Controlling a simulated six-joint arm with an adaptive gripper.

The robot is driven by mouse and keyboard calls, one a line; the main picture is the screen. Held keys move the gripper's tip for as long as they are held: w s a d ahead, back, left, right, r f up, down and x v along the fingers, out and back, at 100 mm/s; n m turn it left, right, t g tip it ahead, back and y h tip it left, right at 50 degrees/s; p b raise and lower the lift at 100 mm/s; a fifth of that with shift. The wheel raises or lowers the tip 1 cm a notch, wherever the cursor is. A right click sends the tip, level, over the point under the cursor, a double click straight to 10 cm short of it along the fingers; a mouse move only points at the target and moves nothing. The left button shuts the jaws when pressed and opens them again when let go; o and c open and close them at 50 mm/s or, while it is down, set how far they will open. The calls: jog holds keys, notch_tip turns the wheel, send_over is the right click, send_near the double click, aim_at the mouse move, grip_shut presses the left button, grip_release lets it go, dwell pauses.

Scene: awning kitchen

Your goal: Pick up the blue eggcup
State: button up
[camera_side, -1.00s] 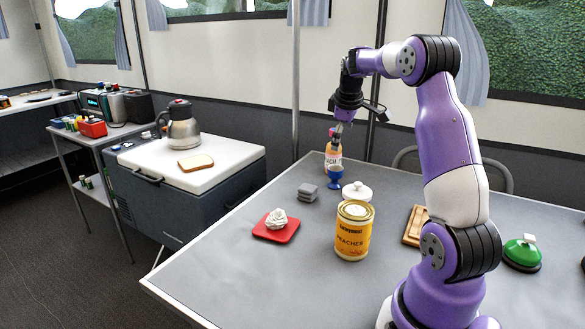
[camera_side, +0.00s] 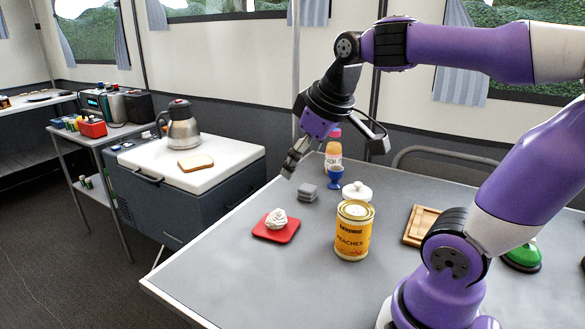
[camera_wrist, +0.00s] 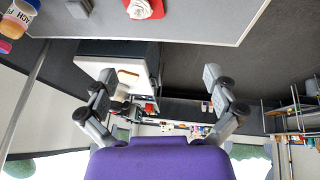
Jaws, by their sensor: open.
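The blue eggcup (camera_side: 336,178) stands upright on the grey table in the side view, just in front of a bottle with a pink cap (camera_side: 333,150). Something brownish inside its top is too small to identify. My gripper (camera_side: 290,168) is up and to the left of the eggcup, tilted down and leftward, apart from it. In the wrist view my gripper (camera_wrist: 158,76) has its two fingers spread wide with nothing between them. There, a blue edge beside the bottle at the top left corner may be the eggcup, cut off by the frame.
Near the eggcup are a white lidded dish (camera_side: 357,191), grey blocks (camera_side: 308,192), a peach can (camera_side: 353,235) and a red board (camera_side: 276,230) with a white swirl. A wooden tray (camera_side: 421,226) lies to the right. The table's front left is clear.

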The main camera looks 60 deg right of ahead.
jog(key=s+a+f+y, duration=0.1)
jog(key=s+a+f, duration=0.3)
jog(key=a, duration=0.2)
jog(key=shift+s+a+f+y, duration=0.15)
jog(key=shift+s+a+y, duration=0.05)
jog(key=shift+a+y, duration=0.1)
jog(key=shift+c, duration=0.6)
jog(key=shift+d, duration=0.1)
